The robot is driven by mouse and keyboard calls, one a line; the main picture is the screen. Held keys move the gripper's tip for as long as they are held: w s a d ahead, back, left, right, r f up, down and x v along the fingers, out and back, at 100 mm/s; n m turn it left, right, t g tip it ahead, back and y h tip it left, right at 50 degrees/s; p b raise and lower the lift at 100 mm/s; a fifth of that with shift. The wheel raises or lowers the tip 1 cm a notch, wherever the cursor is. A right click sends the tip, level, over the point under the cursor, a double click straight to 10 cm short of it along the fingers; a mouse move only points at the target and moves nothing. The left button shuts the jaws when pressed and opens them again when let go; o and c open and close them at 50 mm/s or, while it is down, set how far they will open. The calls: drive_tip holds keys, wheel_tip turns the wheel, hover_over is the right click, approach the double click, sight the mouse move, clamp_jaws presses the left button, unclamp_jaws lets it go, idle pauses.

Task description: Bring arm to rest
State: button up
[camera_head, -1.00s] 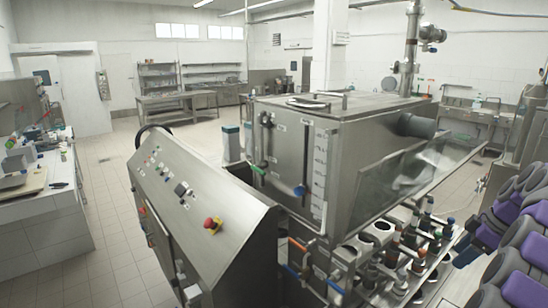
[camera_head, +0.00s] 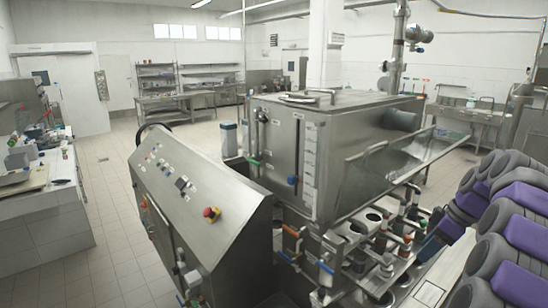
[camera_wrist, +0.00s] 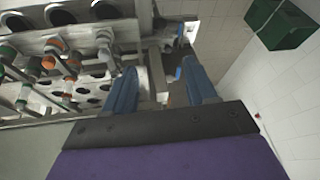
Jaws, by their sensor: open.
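My arm (camera_head: 515,225), with purple and grey links, stands at the right edge of the head view. My gripper (camera_wrist: 158,68) shows in the wrist view as two blue fingers, spread apart with nothing between them. The fingers point toward the lower part of the cup filler, whose round holders and orange-marked and green-marked fittings lie to the left. I cannot tell if the fingers touch the machine. In the head view the steel cup filler tank (camera_head: 270,155) stands in the middle, with the filling fittings (camera_head: 385,255) below its right side.
The slanted control panel (camera_head: 190,190) with a red button (camera_head: 211,214) is at the front left. A green crate (camera_wrist: 280,22) lies at the upper right of the wrist view. Open tiled floor (camera_head: 110,200) lies left.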

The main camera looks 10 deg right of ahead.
drive_tip(key=s+a+f+m+g+b, duration=0.15)
drive_tip(key=s+a, duration=0.25)
drive_tip(key=a, duration=0.9)
drive_tip(key=s+a+r+m+g, duration=0.15)
drive_tip(key=s+a, duration=0.25)
drive_tip(key=a, duration=1)
drive_tip(key=s+a+f+m+h, duration=0.1)
drive_tip(key=s+f, duration=0.3)
drive_tip(key=s, duration=0.4)
drive_tip(key=s+a+f+m+g+h+b, duration=0.1)
drive_tip(key=s+a+f, duration=0.3)
drive_tip(key=s, duration=0.4)
drive_tip(key=s+a+f+m+h, duration=0.1)
drive_tip(key=s+a+f+m, duration=0.1)
drive_tip(key=s, duration=0.6)
wheel_tip(320, 180, down, 3)
drive_tip(key=shift+a+r+m+g+h, duration=0.15)
drive_tip(key=shift+a+m+g+h, duration=0.15)
drive_tip(key=shift+m+h, duration=0.15)
